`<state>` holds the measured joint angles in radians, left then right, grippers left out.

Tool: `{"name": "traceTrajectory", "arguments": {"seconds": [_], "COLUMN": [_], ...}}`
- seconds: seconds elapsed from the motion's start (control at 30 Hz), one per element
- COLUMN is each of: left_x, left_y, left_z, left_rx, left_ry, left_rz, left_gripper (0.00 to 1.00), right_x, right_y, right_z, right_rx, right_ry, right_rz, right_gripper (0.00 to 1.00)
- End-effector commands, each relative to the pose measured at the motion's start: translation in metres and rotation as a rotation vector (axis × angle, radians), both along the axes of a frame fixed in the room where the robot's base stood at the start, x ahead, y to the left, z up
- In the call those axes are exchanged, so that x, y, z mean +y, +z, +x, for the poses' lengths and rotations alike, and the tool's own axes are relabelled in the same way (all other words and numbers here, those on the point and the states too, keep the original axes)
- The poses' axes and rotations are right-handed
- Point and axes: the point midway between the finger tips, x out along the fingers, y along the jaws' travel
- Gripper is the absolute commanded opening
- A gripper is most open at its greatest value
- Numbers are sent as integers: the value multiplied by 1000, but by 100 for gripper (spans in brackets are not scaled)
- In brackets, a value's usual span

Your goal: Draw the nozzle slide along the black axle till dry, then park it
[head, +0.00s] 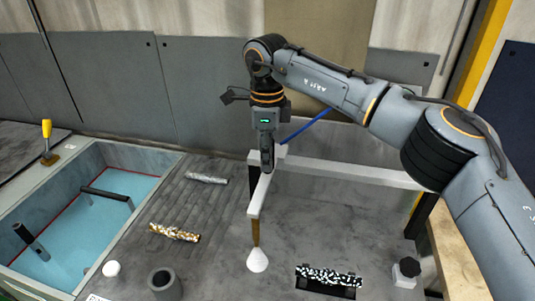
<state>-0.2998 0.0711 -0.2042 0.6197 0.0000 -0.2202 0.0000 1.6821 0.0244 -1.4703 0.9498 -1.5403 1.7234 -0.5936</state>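The nozzle slide (261,192) is a pale bar reaching forward from a white rail. A brass pipe (256,232) with a white cone-shaped nozzle (257,261) hangs from its front end. The black axle (328,275), speckled with white, lies in a dark holder at the front, right of the nozzle. My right gripper (267,166) points down at the rear part of the slide bar, its fingers seen edge-on and close together. Whether they are closed around the bar is hidden. My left gripper is not in view.
A silvery axle (206,178) and a gold-and-white axle (174,232) lie on the grey bed to the left. Further left is a blue-floored tank (95,218). A grey cup (165,283), white knob (111,268) and black knob (407,269) stand in front. The white rail (350,171) crosses behind.

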Motion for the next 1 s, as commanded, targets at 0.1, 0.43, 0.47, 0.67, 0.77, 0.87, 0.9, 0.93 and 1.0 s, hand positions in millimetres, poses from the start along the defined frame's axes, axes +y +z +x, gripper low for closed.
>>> {"name": "traceTrajectory", "arguments": {"seconds": [0.1,0.43,0.47,0.67,0.77,0.87,0.9,0.93,1.0], "left_x": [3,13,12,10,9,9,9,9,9], "left_y": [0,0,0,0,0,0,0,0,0], "left_z": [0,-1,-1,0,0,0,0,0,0], "left_rx": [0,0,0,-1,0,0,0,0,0], "left_ry": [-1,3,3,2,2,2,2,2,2], "left_rz": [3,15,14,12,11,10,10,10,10], "left_gripper": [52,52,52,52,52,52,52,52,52], "right_x": [3,2,1,3,3,4,4,4,4], "right_y": [1,2,3,31,53,75,83,89,100], "right_z": [0,0,0,1,1,1,1,1,1], "right_rx": [-2,-1,-2,-4,-6,-5,-4,-4,-3], "right_ry": [4,2,1,2,1,1,2,2,1], "right_rz": [9,5,5,7,6,6,5,6,6], "right_gripper": [50,52,52,52,52,52,52,52,52]}}
